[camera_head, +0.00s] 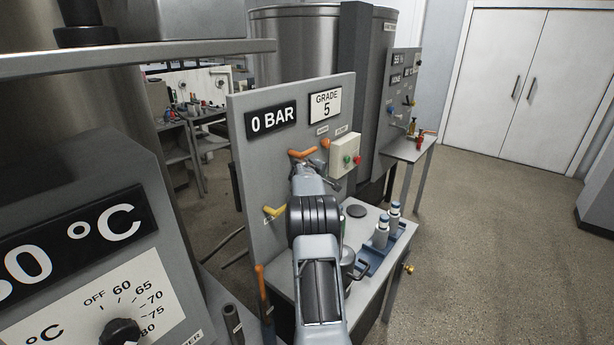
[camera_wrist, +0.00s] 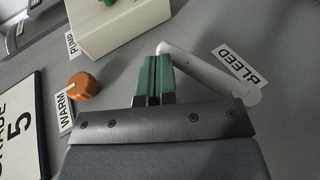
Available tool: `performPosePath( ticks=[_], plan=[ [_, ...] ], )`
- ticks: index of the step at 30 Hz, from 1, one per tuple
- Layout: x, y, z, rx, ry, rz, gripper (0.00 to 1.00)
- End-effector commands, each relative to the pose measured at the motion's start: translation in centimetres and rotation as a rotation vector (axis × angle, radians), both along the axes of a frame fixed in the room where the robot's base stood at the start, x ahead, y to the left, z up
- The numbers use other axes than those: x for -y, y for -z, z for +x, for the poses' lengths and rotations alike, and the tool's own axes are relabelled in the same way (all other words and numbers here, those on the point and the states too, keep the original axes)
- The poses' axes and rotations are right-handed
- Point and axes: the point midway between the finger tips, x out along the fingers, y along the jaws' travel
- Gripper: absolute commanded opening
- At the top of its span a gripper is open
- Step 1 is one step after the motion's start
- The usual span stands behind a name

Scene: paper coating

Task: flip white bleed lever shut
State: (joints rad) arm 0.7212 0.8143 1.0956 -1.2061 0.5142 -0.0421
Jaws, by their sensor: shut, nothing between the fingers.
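The white bleed lever (camera_wrist: 208,70) is on the grey panel beside the BLEED label (camera_wrist: 243,65) in the wrist view. It slants from its narrow free end at upper middle to its thick round end at lower right. My gripper (camera_wrist: 153,62) is shut and empty, its green fingers side by side. The fingertips are right beside the lever's narrow end; I cannot tell whether they touch it. In the head view my gripper (camera_head: 304,172) is at the panel (camera_head: 255,165), and I cannot make out the white lever there.
An orange knob (camera_wrist: 85,87) marked WARM and the cream pump box (camera_wrist: 118,22) are near my fingers. An orange handle (camera_head: 302,153) and a yellow lever (camera_head: 275,210) are on the panel.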

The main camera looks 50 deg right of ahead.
Motion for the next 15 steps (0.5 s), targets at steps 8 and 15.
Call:
performPosePath(
  ticks=[8, 15],
  plan=[
    [0.6, 0.7, 0.0, -0.009, 0.0, 0.06, 0.0],
    [0.8, 1.1, 0.0, -0.007, 0.0, 0.058, 0.0]
  ],
)
